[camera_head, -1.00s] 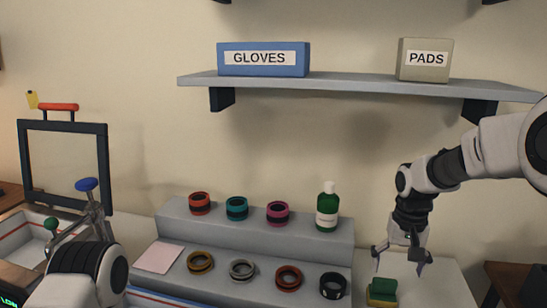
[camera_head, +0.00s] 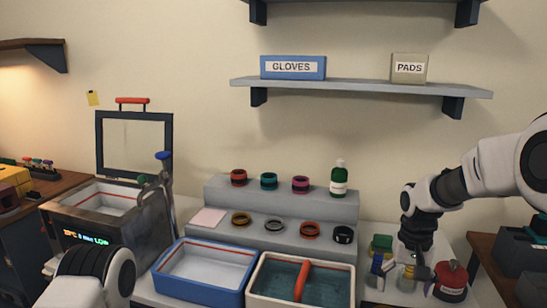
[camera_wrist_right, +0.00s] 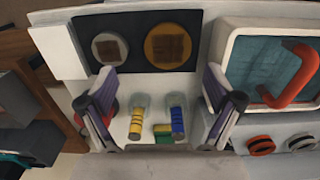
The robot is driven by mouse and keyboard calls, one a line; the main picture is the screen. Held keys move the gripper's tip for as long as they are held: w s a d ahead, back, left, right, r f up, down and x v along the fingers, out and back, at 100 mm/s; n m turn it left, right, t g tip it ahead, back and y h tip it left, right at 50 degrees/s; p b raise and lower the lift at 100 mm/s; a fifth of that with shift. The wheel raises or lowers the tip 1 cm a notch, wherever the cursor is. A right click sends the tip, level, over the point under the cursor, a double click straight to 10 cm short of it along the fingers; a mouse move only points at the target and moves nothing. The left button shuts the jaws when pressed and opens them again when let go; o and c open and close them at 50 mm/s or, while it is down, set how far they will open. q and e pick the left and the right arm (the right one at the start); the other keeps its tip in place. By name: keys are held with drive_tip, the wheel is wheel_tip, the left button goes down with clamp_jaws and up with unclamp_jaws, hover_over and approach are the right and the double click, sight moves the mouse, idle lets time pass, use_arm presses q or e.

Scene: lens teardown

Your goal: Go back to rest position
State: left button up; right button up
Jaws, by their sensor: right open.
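My right gripper (camera_head: 416,262) hangs fingers-down at the right of the bench. In the right wrist view its two fingers (camera_wrist_right: 160,112) stand wide apart with nothing held between them. Beyond the fingers are two clear jars, one with a yellow piece (camera_wrist_right: 136,122) and one with a blue-and-yellow piece (camera_wrist_right: 177,120). In the head view a red round container (camera_head: 450,280) is beside the gripper. Only a rounded white and black link of my left arm shows at the lower left; the left gripper is out of view.
A stepped grey stand (camera_head: 283,207) carries several coloured rings and a green bottle (camera_head: 339,181). In front are a blue-rimmed tray (camera_head: 241,295) and a white basin (camera_head: 256,299) with a red bar. A metal tank (camera_head: 70,215) stands left. A shelf (camera_head: 350,86) hangs above.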

drive_tip(key=f, duration=0.2)
drive_tip(key=s+f+g, duration=0.1)
drive_tip(key=f, duration=0.2)
drive_tip(key=f+g, duration=0.1)
drive_tip(key=f, duration=0.2)
drive_tip(key=shift+s, duration=0.35)
drive_tip(key=s+a+f+n, duration=0.1)
drive_tip(key=s+f, duration=1)
drive_tip(key=s, duration=0.4)
drive_tip(key=s+a+f+n+t, duration=0.1)
drive_tip(key=s+a+f, duration=0.1)
drive_tip(key=s+f, duration=1)
drive_tip(key=shift+s+t, duration=0.3)
drive_tip(key=shift+s, duration=1.6)
